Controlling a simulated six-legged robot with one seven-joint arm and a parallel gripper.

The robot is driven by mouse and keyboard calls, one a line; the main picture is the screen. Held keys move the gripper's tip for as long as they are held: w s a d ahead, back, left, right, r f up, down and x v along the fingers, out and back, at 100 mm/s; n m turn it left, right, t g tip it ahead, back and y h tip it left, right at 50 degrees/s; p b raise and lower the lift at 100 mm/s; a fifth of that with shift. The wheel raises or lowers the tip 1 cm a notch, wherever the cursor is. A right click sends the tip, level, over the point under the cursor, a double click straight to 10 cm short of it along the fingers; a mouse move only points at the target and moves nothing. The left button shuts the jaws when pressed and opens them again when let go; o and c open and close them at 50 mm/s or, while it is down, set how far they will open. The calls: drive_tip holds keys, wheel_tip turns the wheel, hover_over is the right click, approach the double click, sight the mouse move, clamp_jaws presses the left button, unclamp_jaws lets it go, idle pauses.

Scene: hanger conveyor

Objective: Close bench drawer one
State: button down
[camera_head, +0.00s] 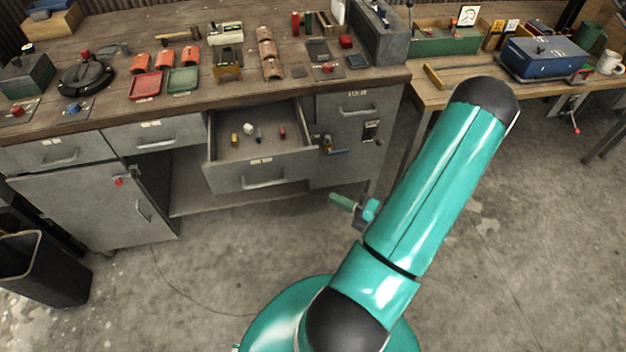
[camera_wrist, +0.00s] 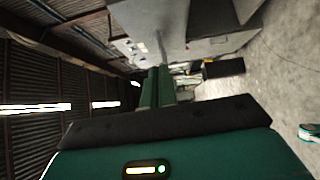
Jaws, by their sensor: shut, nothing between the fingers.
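One grey bench drawer (camera_head: 262,178) stands pulled out at the middle of the workbench in the head view. It has a bar handle and a small label that I cannot read. Several small items lie inside it. My gripper (camera_head: 334,198) shows beside my upper arm, in front of the bench and right of the open drawer, apparently apart from it. In the wrist view its two green fingers (camera_wrist: 157,72) lie together with nothing between them. Grey metal furniture (camera_wrist: 185,25) shows beyond the fingertips, too skewed to tell which part it is.
Closed drawers (camera_head: 62,153) and (camera_head: 155,132) lie left of the open one, above a cabinet door (camera_head: 95,210) standing ajar. A black bin (camera_head: 45,268) stands at the left. A wooden table (camera_head: 462,92) stands at the right. Bare floor (camera_head: 225,260) lies in front of the open drawer.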

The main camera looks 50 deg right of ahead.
approach(295, 168)
drive_tip(key=w+a, duration=0.2)
drive_tip(key=a, duration=0.2)
drive_tip(key=shift+w+d+f, duration=0.1)
drive_tip(key=shift+w+d, duration=0.55)
drive_tip(key=shift+w, duration=0.3)
drive_tip(key=shift+w+d, duration=0.65)
drive_tip(key=shift+w, duration=0.3)
drive_tip(key=shift+w, duration=0.1)
